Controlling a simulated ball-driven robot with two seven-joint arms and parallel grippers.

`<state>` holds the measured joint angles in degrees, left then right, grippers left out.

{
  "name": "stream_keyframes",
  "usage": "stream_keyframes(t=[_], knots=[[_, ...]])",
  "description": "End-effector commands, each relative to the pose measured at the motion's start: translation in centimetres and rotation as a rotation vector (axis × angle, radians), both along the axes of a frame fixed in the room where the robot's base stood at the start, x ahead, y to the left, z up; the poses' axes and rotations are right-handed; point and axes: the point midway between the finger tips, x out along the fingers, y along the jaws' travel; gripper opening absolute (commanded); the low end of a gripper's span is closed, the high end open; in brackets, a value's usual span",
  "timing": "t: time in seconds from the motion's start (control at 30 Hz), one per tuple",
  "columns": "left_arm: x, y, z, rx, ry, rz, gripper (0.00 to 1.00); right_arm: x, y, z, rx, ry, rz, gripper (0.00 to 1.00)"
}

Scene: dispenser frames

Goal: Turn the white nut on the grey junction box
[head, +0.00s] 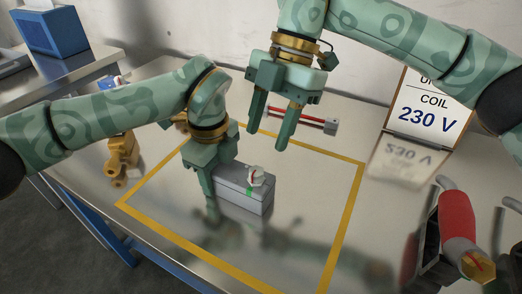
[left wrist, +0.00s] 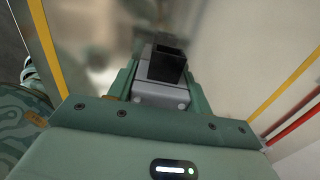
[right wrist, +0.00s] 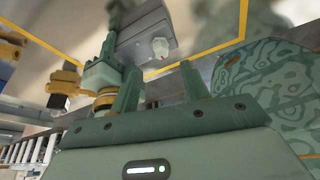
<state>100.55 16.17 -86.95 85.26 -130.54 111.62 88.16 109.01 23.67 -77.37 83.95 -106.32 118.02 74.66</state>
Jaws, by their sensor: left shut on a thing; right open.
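The grey junction box (head: 232,180) stands on the steel table inside the yellow outline. The white nut (head: 256,175) is on its right end, with a red mark on the nut and a green mark on the box just below. My left gripper (head: 210,190) is shut on the left part of the box; its fingers lie on both sides of the box (left wrist: 160,95) in the left wrist view. My right gripper (head: 272,120) is open and empty, above and behind the box, apart from the nut. The right wrist view shows the nut (right wrist: 160,48) beyond its open fingers (right wrist: 160,78).
A red bar with grey ends (head: 302,120) lies behind the outline. A "COIL 230 V" sign (head: 425,110) stands at the back right. A red and yellow fitting (head: 458,225) is at the right, yellow fittings (head: 122,158) at the left. The table front is clear.

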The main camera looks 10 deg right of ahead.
Motion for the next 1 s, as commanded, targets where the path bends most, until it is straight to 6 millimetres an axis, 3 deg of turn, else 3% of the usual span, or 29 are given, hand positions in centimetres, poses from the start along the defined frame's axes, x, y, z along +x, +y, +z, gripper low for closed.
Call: stream_keyframes(t=[0.1, 0.3, 0.7, 0.73, 0.8, 1.0], knots=[[0.0, 0.0, 0.0, -0.001, -0.001, 0.0, 0.21, 0.7, -0.7, 2.4, 0.0, -0.004, -0.003, 0.46], [0.0, 0.0, 0.0, -0.001, -0.001, 0.0, 0.21, 1.3, -1.4, 4.6, 0.0, 0.0, -0.001, 0.46], [0.0, 0.0, 0.1, -0.001, -0.001, 0.0, 0.21, 1.3, -1.5, 4.9, 0.001, 0.001, 0.0, 0.46], [0.0, 0.0, 0.1, -0.001, -0.001, 0.0, 0.55, 1.3, -1.5, 4.9, 0.001, 0.001, 0.0, 0.46], [0.0, 0.0, 0.1, -0.001, -0.001, 0.0, 0.75, 1.3, -1.5, 4.9, 0.001, 0.001, 0.0, 0.46], [0.0, 0.0, 0.0, -0.001, -0.001, 0.0, 0.75, 1.3, -1.5, 4.8, 0.001, 0.001, 0.0, 0.46]])
